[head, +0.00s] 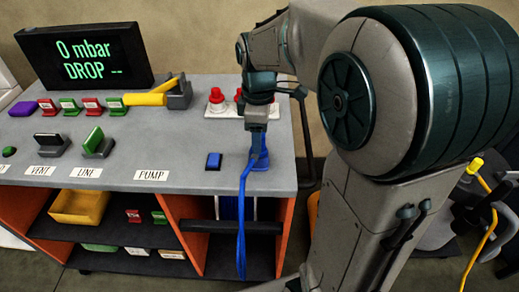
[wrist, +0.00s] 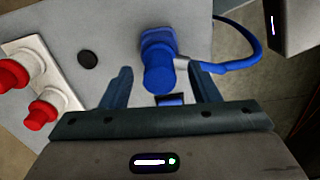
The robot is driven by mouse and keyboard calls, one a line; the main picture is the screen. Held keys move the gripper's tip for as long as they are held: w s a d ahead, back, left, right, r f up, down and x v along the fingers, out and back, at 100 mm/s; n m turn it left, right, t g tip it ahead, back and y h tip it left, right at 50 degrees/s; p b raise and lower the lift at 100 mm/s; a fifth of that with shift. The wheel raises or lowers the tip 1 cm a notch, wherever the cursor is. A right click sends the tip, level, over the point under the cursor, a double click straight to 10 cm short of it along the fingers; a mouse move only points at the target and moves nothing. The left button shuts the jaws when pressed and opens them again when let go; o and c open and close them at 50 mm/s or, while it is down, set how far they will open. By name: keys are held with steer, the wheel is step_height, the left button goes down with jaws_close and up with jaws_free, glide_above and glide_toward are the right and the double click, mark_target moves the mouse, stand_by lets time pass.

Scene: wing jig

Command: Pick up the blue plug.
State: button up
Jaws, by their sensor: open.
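The blue plug (head: 260,160) stands on the grey bench top near its front right edge, with its blue cable (head: 241,225) hanging over the front. In the wrist view the plug (wrist: 160,72) stands between the lines of my two fingers, and its cable leaves to the right. My gripper (head: 257,133) points down directly above the plug. In the wrist view my gripper (wrist: 160,70) is open, a finger on each side with gaps to the plug. I cannot tell how far the fingertips reach down beside it.
A small blue block (head: 214,161) lies left of the plug. Red buttons (head: 216,96) on a white plate stand behind; they also show in the wrist view (wrist: 42,115). A yellow-handled lever (head: 150,98) and a display (head: 86,55) are further left. The bench front near the labels is clear.

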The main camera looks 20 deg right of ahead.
steer(key=shift+f, duration=0.6)
steer(key=c, duration=1)
